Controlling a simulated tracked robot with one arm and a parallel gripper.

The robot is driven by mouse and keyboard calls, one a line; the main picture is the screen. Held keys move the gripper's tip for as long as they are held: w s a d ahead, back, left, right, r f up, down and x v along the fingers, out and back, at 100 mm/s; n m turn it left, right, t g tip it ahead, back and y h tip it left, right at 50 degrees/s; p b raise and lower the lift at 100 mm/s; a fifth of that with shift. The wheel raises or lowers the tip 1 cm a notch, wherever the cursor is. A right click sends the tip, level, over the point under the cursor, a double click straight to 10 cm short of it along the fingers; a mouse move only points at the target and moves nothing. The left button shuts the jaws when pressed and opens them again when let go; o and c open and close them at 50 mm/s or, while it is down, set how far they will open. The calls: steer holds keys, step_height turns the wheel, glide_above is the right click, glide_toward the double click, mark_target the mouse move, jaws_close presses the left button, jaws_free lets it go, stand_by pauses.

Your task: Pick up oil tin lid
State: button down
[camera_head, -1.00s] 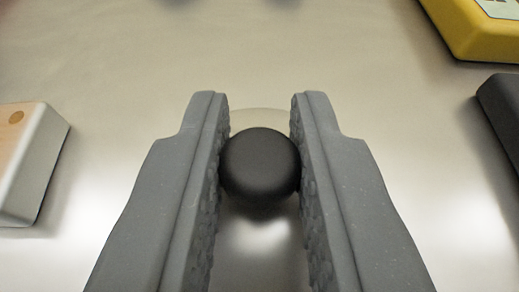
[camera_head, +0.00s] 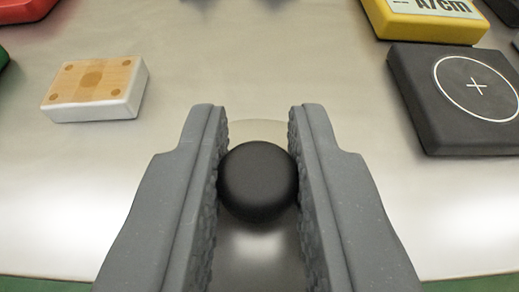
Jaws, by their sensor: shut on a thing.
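The oil tin lid shows a round black knob (camera_head: 258,183) and, behind it, part of a pale disc-like edge (camera_head: 257,130). My gripper (camera_head: 258,170) is shut on the knob, with one grey finger pressed on each side. The fingers and knob hide most of the lid below. A pale metallic surface spreads beneath and around it.
A white block with a wooden top (camera_head: 95,88) lies at the left. A black block with a white circle and cross (camera_head: 465,98) and a yellow block (camera_head: 425,22) lie at the right. A red object (camera_head: 22,8) is at the far left corner. Green strips edge the bottom.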

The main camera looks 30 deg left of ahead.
steer(key=shift+s+d+b, duration=0.25)
steer(key=shift+s+d, duration=0.05)
steer(key=shift+s, duration=0.2)
steer(key=shift+s+d+b, duration=0.2)
steer(key=shift+s+d, duration=0.1)
steer(key=shift+s, duration=0.2)
steer(key=s+d+b, duration=0.1)
steer(key=b, duration=0.2)
steer(key=s+b, duration=0.2)
steer(key=b, duration=0.1)
steer(key=s+d+b, duration=0.1)
steer(key=b, duration=0.2)
steer(key=shift+s+d+r, duration=0.15)
steer(key=shift+d+r, duration=0.1)
steer(key=shift+d, duration=0.05)
